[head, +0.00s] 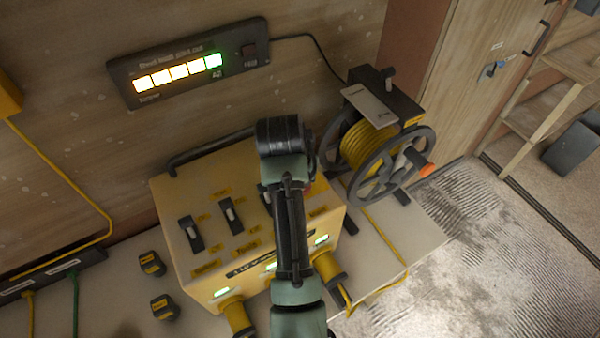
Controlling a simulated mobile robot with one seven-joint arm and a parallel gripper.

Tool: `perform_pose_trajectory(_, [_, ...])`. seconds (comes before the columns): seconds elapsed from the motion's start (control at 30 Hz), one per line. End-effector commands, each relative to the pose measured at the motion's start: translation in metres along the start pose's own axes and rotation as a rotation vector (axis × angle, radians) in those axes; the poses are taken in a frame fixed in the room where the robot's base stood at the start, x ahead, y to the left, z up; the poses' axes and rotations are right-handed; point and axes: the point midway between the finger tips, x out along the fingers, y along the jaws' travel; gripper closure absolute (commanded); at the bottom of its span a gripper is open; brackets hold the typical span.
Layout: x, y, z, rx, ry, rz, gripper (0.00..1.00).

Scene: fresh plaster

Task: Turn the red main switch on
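The yellow power box (185,265) stands on the bench in the middle of the head view, with a row of black toggle switches on its sloped top. A small patch of red (309,188) shows at the right edge of my arm on the box top; it may be the red main switch, but most of it is hidden and its position cannot be told. My arm reaches up across the box and covers its middle. My gripper is hidden behind the arm links, so its fingers and any contact do not show.
A cable reel (365,150) with yellow cable stands right of the box. Green lights glow on the box front, where yellow plugs (237,316) sit. A lit panel (190,65) is on the wall. Two loose black-and-yellow pieces (152,264) lie left of the box.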

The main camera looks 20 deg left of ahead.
Motion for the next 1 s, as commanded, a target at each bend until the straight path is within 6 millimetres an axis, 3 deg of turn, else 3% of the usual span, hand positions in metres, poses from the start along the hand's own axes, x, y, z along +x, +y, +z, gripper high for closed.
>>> perform_pose_trajectory(0.47, [-0.0005, 0.0002, -0.0011, 0.015, 0.003, 0.005, 1.0])
perform_pose_trajectory(0.5, [-0.0005, 0.0002, -0.0011, 0.015, 0.003, 0.005, 0.78])
perform_pose_trajectory(0.67, [-0.0004, 0.0001, -0.0008, 0.014, 0.002, 0.005, 0.51])
perform_pose_trajectory(1.0, [-0.0026, -0.0003, -0.0005, 0.012, 0.002, 0.004, 0.51])
